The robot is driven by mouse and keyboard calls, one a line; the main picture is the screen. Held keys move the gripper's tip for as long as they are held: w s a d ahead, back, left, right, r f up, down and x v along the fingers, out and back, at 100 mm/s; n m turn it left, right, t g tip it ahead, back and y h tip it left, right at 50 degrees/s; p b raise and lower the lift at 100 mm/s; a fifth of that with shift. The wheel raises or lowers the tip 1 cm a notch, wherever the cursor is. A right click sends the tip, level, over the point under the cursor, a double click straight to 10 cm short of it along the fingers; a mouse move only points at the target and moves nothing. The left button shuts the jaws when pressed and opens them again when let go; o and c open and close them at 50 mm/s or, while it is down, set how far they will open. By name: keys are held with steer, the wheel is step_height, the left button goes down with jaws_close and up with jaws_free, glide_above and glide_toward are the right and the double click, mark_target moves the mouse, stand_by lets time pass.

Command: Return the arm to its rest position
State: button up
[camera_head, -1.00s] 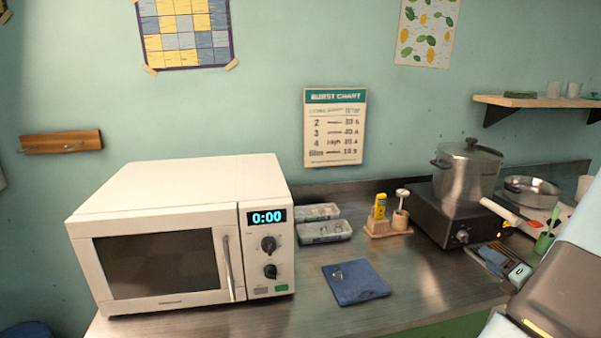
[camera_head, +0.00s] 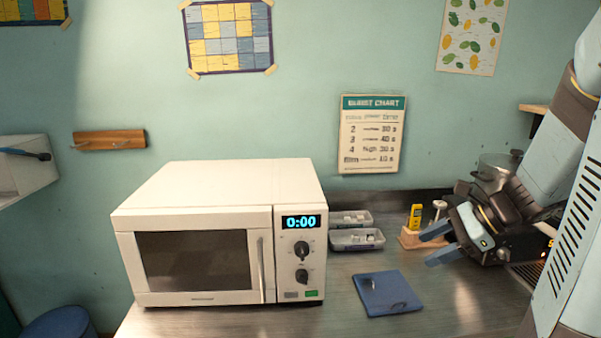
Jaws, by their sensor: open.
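My gripper (camera_head: 437,245) is at the right of the view, above the steel counter and in front of the hot plate and pot. Its two blue-grey fingers are spread apart, with nothing seen between them. My arm comes down from the upper right and bends at the wrist toward the left. The gripper hides much of the hot plate and part of the small wooden stand (camera_head: 412,239) holding a yellow tool. I cannot tell whether it touches anything there.
A white microwave (camera_head: 200,235), door shut and display at 0:00, stands left. A blue mat (camera_head: 388,305) lies on the counter (camera_head: 345,290) beside it. Two grey trays (camera_head: 356,247) with small pieces are behind. The pot (camera_head: 497,165) is mostly hidden. A shelf (camera_head: 30,168) is far left.

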steer(key=s+a+r+n+t+h, duration=0.1)
steer(key=s+r+n+h, duration=0.3)
steer(key=n, duration=0.5)
steer(key=s+a+r+n+t+h, duration=0.1)
steer(key=s+a+r+n+h, duration=0.3)
steer(key=n, duration=0.5)
steer(key=shift+s+r+n+h, duration=0.4)
steer(key=shift+s+r, duration=1)
steer(key=shift+s, duration=0.4)
